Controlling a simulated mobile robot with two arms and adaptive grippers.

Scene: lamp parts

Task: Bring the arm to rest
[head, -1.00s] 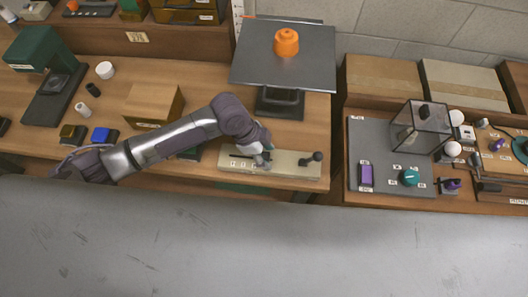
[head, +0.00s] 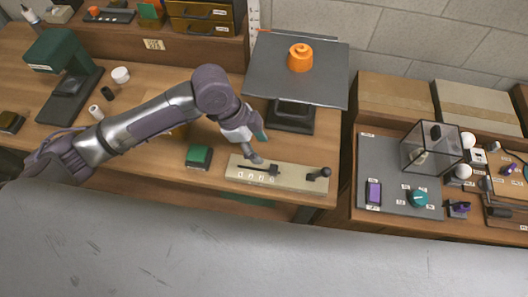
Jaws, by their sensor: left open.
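My left arm reaches in from the left across the wooden bench, bent at the elbow. My left gripper (head: 257,147) is open and points down above the left part of the beige panel (head: 240,179). This panel has a dark slot with a small lever at its left and a black-knobbed lever (head: 318,173) at its right. The gripper's fingertip is close to the left lever; I cannot tell if they touch. Nothing shows between its fingers. My right gripper is not in view.
A green-topped block (head: 199,156) sits left of the panel. A dark stand with a tilted grey plate (head: 330,75) bearing an orange part (head: 300,58) is behind it. A grey board (head: 375,152) with a clear case (head: 430,147) is at right. A green machine (head: 62,50) stands at left.

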